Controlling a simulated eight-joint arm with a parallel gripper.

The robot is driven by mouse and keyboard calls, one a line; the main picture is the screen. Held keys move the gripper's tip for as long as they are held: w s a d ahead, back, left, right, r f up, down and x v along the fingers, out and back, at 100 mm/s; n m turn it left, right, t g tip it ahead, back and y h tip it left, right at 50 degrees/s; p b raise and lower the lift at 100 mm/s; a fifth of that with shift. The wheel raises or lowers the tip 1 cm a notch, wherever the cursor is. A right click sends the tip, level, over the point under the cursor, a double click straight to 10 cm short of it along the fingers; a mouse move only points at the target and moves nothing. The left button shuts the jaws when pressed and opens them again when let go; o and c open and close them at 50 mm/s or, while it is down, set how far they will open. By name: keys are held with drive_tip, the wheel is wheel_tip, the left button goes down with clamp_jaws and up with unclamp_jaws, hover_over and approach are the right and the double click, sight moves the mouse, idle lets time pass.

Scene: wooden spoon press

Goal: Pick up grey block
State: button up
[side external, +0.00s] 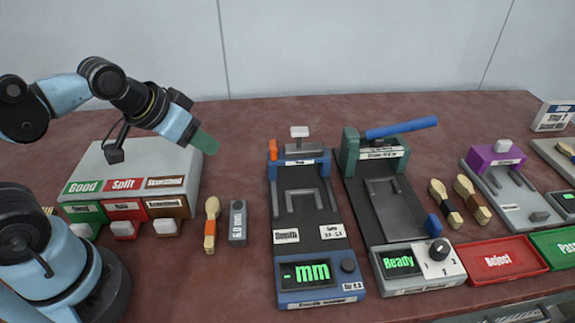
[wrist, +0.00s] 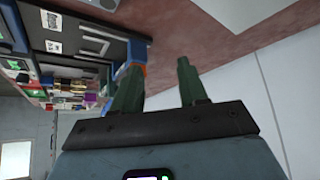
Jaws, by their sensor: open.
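The grey block (side external: 238,223) stands out as a small dark grey bar with a light label reading about "6.0 mm". It lies on the brown-red table in the side external view, just right of a wooden spoon with an orange band (side external: 211,225). My gripper (side external: 205,143) is raised at the upper left, above and behind the block and well apart from it. In the wrist view its two green fingers (wrist: 157,78) are spread with nothing between them.
A box with Good and Split slots (side external: 140,160) stands left. A blue-framed gauge (side external: 310,230) is close right of the block, with a press with a blue lever (side external: 395,200) beyond. A red Reject tray (side external: 497,262) and green tray (side external: 555,247) are at right. Table behind the block is clear.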

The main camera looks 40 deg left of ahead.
drive_tip(key=o, duration=0.4)
drive_tip(key=m+g, duration=0.7)
drive_tip(key=m, duration=2)
hover_over(238, 216)
drive_tip(key=f, duration=0.7)
drive_tip(key=shift+w+a+f, duration=0.15)
drive_tip(key=shift+w+f, duration=0.05)
drive_tip(key=shift+w, duration=0.1)
drive_tip(key=shift+s+f, duration=0.15)
drive_tip(key=shift+f, duration=1.25)
drive_tip(key=shift+s+f, duration=0.15)
drive_tip(key=shift+f, duration=1.2)
